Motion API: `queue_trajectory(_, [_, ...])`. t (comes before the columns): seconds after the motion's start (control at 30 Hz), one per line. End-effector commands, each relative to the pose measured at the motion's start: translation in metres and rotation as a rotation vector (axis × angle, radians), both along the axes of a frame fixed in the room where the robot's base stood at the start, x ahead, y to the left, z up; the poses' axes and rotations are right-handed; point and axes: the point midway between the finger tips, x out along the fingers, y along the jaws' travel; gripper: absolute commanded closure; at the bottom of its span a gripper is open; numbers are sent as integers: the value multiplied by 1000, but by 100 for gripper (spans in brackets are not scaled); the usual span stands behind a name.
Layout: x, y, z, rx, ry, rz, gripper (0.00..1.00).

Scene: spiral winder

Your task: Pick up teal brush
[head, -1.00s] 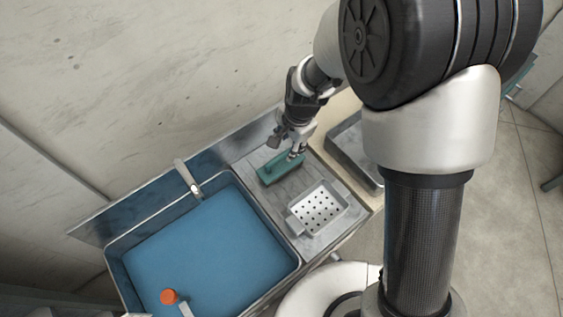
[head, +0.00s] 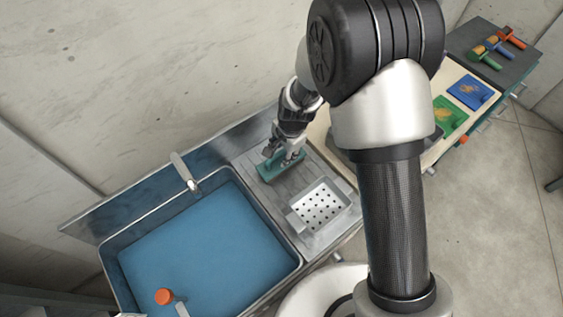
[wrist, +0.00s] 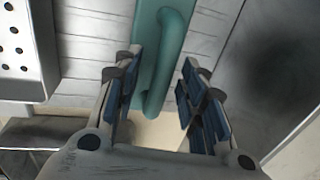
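The teal brush (head: 268,172) lies on the grey ribbed drainboard (head: 300,190) beside the sink. In the wrist view the teal brush (wrist: 165,45) shows a flat back with a raised loop handle. My gripper (head: 283,160) is above the brush in the head view and hides part of it. In the wrist view my gripper (wrist: 152,80) is open, with its blue-padded fingers on either side of the handle. Gaps show between the pads and the handle, so it is not clasped.
A sink (head: 200,250) with blue water lies left of the drainboard, with a faucet (head: 184,170) behind it. A perforated metal tray (head: 322,205) sits just in front of the brush. An orange-topped object (head: 165,296) stands in the sink's near part. A wall rises behind.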

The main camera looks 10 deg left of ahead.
Motion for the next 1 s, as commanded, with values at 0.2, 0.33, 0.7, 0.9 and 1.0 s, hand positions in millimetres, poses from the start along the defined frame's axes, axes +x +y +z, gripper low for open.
queue_trajectory(0.2, [0, 0, 0, 0, 0, 0, 72])
queue_trajectory(0.33, [0, 0, 0, 0, 0, -1, 81])
queue_trajectory(0.7, [0, 0, 0, -1, 1, -1, 100])
queue_trajectory(0.9, [0, 0, 0, -1, 1, -1, 100])
queue_trajectory(1.0, [0, 0, 0, -1, 1, -1, 100])
